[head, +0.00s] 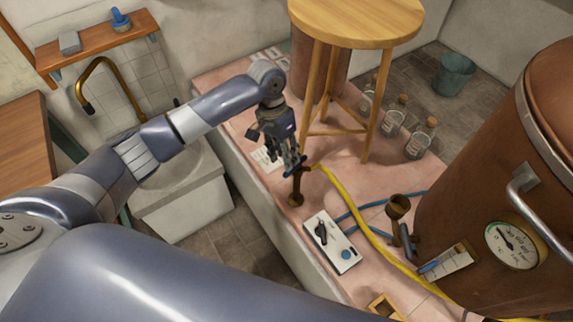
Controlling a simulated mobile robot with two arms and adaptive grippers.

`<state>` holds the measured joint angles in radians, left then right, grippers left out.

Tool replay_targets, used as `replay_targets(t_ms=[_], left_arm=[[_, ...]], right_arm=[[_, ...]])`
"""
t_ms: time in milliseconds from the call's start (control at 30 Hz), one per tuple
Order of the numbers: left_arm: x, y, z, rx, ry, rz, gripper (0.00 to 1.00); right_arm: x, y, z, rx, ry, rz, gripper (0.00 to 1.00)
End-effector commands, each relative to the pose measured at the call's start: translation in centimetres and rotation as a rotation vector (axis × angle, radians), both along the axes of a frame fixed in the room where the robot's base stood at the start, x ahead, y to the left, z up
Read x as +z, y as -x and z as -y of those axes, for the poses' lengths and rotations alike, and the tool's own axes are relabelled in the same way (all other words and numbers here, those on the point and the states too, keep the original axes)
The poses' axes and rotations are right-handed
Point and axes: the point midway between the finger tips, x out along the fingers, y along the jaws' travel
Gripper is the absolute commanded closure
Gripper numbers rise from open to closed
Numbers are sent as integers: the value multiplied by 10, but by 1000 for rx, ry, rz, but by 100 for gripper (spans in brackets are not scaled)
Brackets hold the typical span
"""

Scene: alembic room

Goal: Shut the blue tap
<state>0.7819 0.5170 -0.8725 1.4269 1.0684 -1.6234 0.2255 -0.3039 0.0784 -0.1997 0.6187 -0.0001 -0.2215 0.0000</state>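The blue tap (301,169) sits on top of a short brown standpipe (297,187) that rises from the pink tiled ledge, near its left edge. Only part of its blue handle shows. My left gripper (289,163) comes in from the left and points down at the tap. Its dark fingertips are right at the blue handle and overlap it in the head view. I cannot tell whether they touch it or how far apart they are. My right gripper is out of view.
A yellow hose (362,222) runs from beside the tap towards the copper vessel (481,205). A white switch box (332,242) and brown funnel (398,207) stand nearby. A wooden stool (357,20) and several glass bottles (391,122) stand behind.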

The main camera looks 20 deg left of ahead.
Motion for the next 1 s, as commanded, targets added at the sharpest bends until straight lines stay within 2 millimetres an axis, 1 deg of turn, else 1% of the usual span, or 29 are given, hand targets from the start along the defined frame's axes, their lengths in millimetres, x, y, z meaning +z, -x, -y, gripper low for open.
replay_targets(t_ms=[33,100,200,300,433,667,700,733,833,867,1000], left_arm=[[-9,2,2,1,0,-5,64],[-21,3,4,0,0,-3,64],[-35,3,7,1,0,-2,64],[-45,4,8,0,1,-1,64],[-51,4,9,-1,0,1,64],[-51,4,9,-1,0,1,64],[-51,4,9,-1,0,1,69],[-51,4,9,-1,0,1,76],[-51,4,9,-1,0,1,98],[-51,4,9,-1,0,1,100],[-51,4,9,0,0,1,100]], right_arm=[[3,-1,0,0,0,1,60],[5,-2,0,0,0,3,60],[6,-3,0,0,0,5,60],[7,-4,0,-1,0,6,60],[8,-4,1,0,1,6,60],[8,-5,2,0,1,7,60],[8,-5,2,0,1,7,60],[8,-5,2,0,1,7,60],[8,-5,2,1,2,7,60],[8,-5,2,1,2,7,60],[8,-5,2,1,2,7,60]])
